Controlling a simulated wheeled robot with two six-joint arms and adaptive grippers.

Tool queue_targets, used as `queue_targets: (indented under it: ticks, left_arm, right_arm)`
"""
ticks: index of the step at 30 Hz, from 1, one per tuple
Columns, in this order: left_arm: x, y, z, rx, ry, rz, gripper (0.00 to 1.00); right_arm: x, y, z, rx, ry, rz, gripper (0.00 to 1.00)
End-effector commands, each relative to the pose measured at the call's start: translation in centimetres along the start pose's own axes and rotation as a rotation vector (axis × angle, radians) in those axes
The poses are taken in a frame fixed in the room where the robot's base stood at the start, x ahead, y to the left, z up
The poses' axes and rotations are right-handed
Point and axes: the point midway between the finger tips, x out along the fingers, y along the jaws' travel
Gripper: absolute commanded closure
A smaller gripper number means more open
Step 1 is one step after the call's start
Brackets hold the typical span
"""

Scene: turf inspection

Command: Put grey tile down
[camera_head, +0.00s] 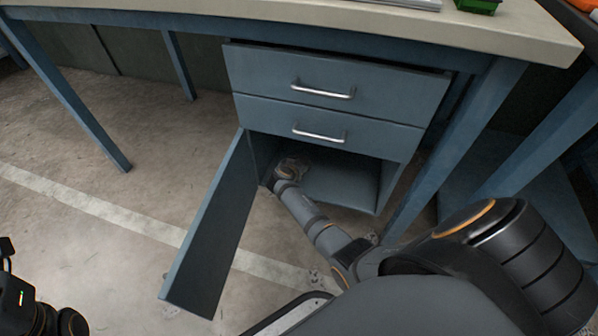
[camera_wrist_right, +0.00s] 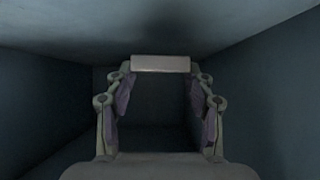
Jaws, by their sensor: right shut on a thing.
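The grey tile (camera_wrist_right: 160,63) shows in the right wrist view as a pale, flat bar seen edge-on. My right gripper (camera_wrist_right: 160,76) is shut on it and holds it between the two fingertips, inside a dark compartment. In the head view my right arm reaches into the open lower compartment of the blue cabinet (camera_head: 340,182). The tile and my fingertips are hidden there. I cannot tell whether the tile touches a surface. Part of my left arm shows at the lower left of the head view; its gripper fingers are not visible.
The cabinet door (camera_head: 208,232) stands open to the left of my right arm. Two shut drawers (camera_head: 325,105) sit above the compartment, under the pale workbench top (camera_head: 400,28). A green box (camera_head: 478,6) stands on the bench. The compartment's inside walls are close on both sides.

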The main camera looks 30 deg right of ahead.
Motion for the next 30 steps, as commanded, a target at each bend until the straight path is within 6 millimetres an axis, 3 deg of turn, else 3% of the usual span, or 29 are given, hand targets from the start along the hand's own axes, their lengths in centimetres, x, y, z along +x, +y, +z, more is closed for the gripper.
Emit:
queue_targets:
  ticks: [6, 17, 18, 23, 30]
  left_arm:
    - [-2.2, 0.3, 0.2, 0.010, 0.000, 0.003, 1.00]
    - [-2.4, 0.4, 0.2, 0.015, -0.001, 0.003, 1.00]
    - [-2.4, 0.4, 0.3, 0.016, -0.001, 0.003, 1.00]
    - [-2.3, 0.3, 0.3, 0.017, -0.002, 0.001, 1.00]
    - [-2.3, 0.3, 0.3, 0.016, -0.002, 0.001, 1.00]
  right_arm:
    - [2.0, 0.1, 3.0, -0.002, -0.002, 0.002, 0.86]
    - [2.2, 0.1, 3.3, 0.000, -0.001, 0.001, 0.86]
    - [2.2, 0.1, 3.3, 0.000, -0.001, 0.001, 0.45]
    - [2.2, 0.1, 3.2, -0.001, -0.001, 0.001, 0.23]
    - [2.1, 0.1, 3.2, -0.001, -0.001, 0.001, 0.23]
